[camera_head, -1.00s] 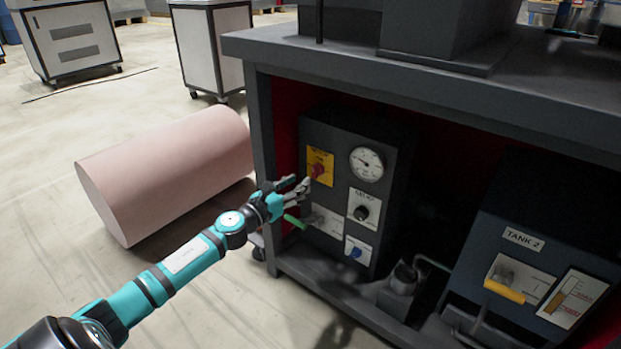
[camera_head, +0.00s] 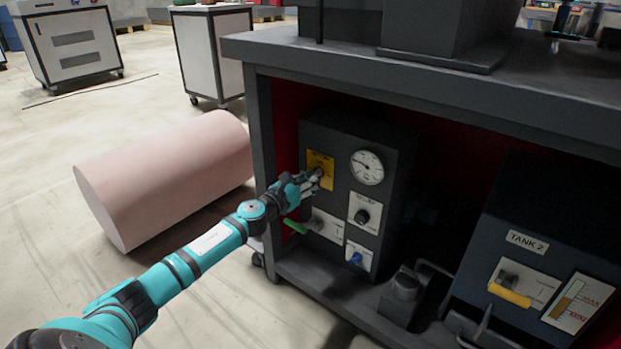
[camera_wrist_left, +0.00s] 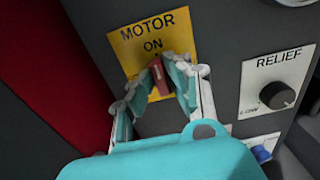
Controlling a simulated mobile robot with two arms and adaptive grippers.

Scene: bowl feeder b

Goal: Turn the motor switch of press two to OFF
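The motor switch is a red knob (camera_wrist_left: 158,76) on a yellow plate (camera_wrist_left: 128,46) that reads MOTOR and ON in the left wrist view. The yellow plate (camera_head: 318,163) is at the upper left of the dark control box in the head view. My left gripper (camera_wrist_left: 165,75) has its fingers on either side of the red knob. A small gap shows beside the knob, so the gripper looks open; contact is hard to tell. In the head view my left gripper (camera_head: 314,180) covers most of the knob. My right gripper is not in view.
The box also bears a round gauge (camera_head: 367,167), a black RELIEF knob (camera_head: 362,216), a blue knob (camera_head: 357,259) and a green handle (camera_head: 294,226). The dark bench top (camera_head: 440,85) overhangs it. A pink cylinder (camera_head: 165,180) lies on the floor left.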

